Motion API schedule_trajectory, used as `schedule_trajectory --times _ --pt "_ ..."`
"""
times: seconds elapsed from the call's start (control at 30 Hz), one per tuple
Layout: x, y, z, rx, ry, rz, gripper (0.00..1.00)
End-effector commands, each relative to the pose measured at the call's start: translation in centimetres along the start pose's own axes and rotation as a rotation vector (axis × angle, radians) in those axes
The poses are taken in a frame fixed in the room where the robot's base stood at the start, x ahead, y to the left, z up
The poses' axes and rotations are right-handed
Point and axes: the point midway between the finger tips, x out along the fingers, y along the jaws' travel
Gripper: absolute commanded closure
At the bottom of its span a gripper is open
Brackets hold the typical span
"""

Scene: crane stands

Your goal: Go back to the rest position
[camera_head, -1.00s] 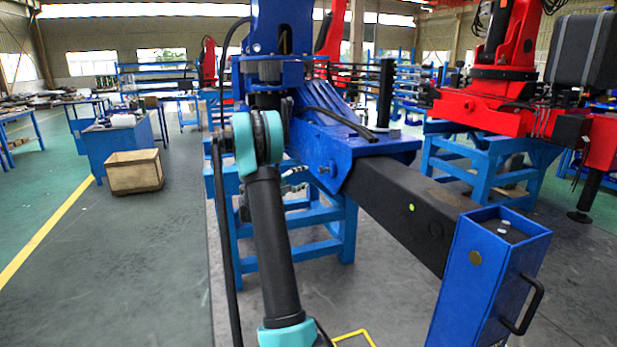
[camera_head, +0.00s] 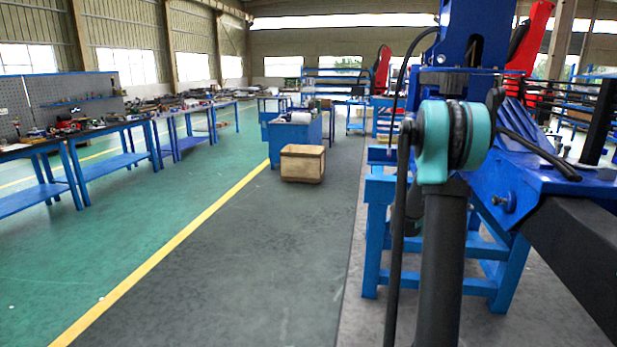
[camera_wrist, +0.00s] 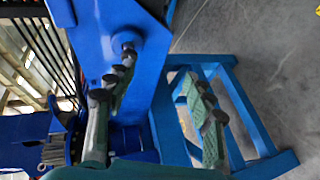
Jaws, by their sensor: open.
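My gripper (camera_wrist: 155,76) shows in the wrist view with its two fingers spread apart. Nothing is held between them. Behind the fingers are a blue crane part with a round boss (camera_wrist: 126,42) and the legs of a blue stand (camera_wrist: 258,128). I cannot tell how close the fingers are to the crane. In the head view my arm stands in front of the blue crane (camera_head: 553,183), and my gripper is out of the picture there.
The blue stand (camera_head: 374,235) is close on the right in the head view. A wooden crate (camera_head: 302,164) stands on the floor ahead, by a blue cabinet (camera_head: 296,136). Workbenches (camera_head: 108,164) line the left. The grey aisle and green floor between are clear.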

Motion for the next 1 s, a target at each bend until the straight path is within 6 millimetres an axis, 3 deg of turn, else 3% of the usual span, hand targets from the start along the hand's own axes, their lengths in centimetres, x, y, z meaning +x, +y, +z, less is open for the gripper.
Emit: schedule_trajectory --times 0.37,0.8,1.0 --pt "-13.0 -7.3 9.0 0.149 0.055 -0.456 0.47" --pt "-29.4 -17.9 21.4 0.269 0.091 -0.999 0.47" --pt "-34.4 -21.0 25.4 0.296 0.094 -1.172 0.47"
